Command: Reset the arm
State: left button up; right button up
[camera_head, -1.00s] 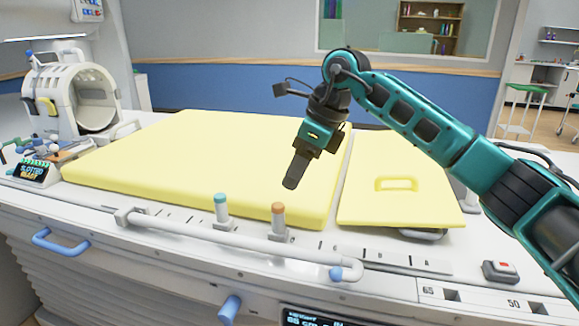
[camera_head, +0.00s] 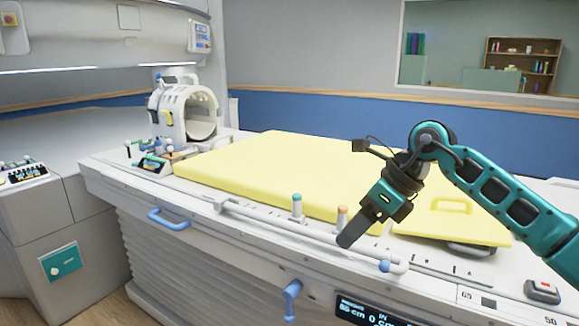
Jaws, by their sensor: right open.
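My right arm (camera_head: 495,188) comes in from the right, bent at a teal and black joint, and reaches over the front part of the table. My right gripper (camera_head: 347,241) points down and to the left, in front of the yellow pad (camera_head: 270,165) and close to the orange-topped peg in the picture. It is open and nothing shows in it. Its fingers overlap in this view, so the gap between them is hidden. My left gripper is not in view.
A white ring-shaped coil (camera_head: 160,115) stands at the table's far left. A teal-topped peg (camera_head: 297,206) and an orange-topped peg (camera_head: 342,214) stand by the front rail (camera_head: 290,237). A smaller yellow pad with a handle (camera_head: 440,226) lies right.

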jog(key=s+a+f+m+y+p, duration=0.1)
jog(key=s+a+m+y, duration=0.3)
jog(key=a+y, duration=0.2)
jog(key=s+a+f+m+y+p, duration=0.1)
jog(key=s+a+m+y, duration=0.25)
jog(key=a+y, duration=0.3)
jog(key=s+d+f+m+t+h+p, duration=0.1)
jog(key=d+f+m+t+h, duration=0.6)
jog(key=m, duration=0.7)
jog(key=d+f+m+t+h+p, duration=0.1)
jog(key=d+f+m+t+h, duration=0.35)
jog(key=m+t, duration=0.7)
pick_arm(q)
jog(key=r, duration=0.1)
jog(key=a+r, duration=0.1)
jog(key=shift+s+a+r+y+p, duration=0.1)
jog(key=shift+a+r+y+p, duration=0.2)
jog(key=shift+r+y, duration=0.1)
pick_arm(e)
jog(key=s+d+f+m+g+h, duration=0.2)
jog(key=s+d+f+m+g, duration=0.1)
jog(key=s+f+m, duration=0.3)
jog(key=s+d+f+m+g+h, duration=0.3)
jog(key=s+f+m+g, duration=0.3)
jog(key=s+f, duration=0.3)
jog(key=shift+d+f, duration=0.35)
jog(key=shift+d, duration=0.25)
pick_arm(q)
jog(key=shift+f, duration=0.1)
